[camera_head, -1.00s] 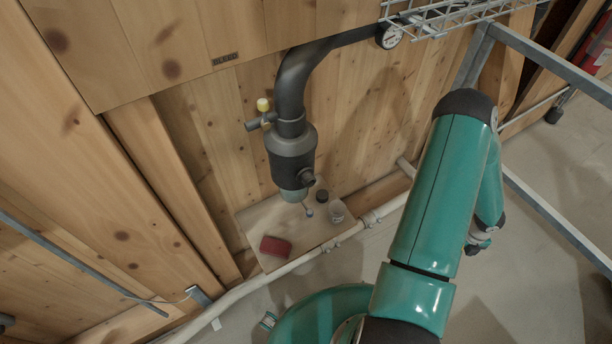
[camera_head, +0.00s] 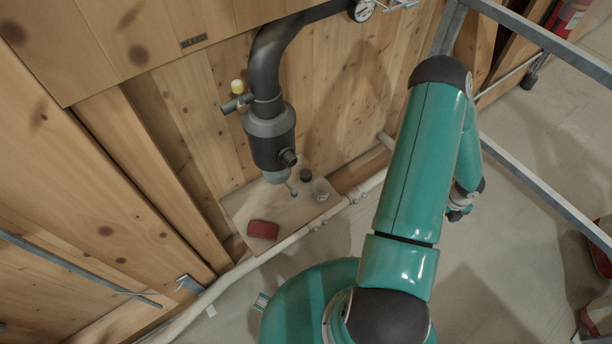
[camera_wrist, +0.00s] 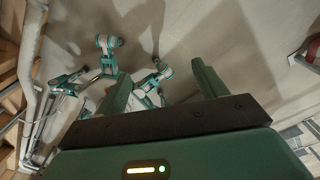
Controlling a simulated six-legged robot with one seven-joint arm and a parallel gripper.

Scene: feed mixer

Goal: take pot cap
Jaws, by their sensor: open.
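A small dark round piece (camera_head: 305,176), which looks like the pot cap, sits on a small wooden shelf (camera_head: 240,207) against the wall. A small clear pot (camera_head: 321,190) stands just to its right, apparently uncapped, though it is too small to be sure. My gripper (camera_head: 457,214) hangs in the air well to the right of the shelf, apart from these things. In the wrist view my gripper (camera_wrist: 160,85) has its two fingers spread with nothing between them. The wrist view shows floor and my own legs, not the cap or pot.
A dark vertical pipe with a valve body (camera_head: 270,135) comes down over the shelf. A red block (camera_head: 263,229) lies at the shelf's front left. A pale pipe (camera_head: 285,243) runs along the shelf's front. A metal frame (camera_head: 545,200) stands on the right.

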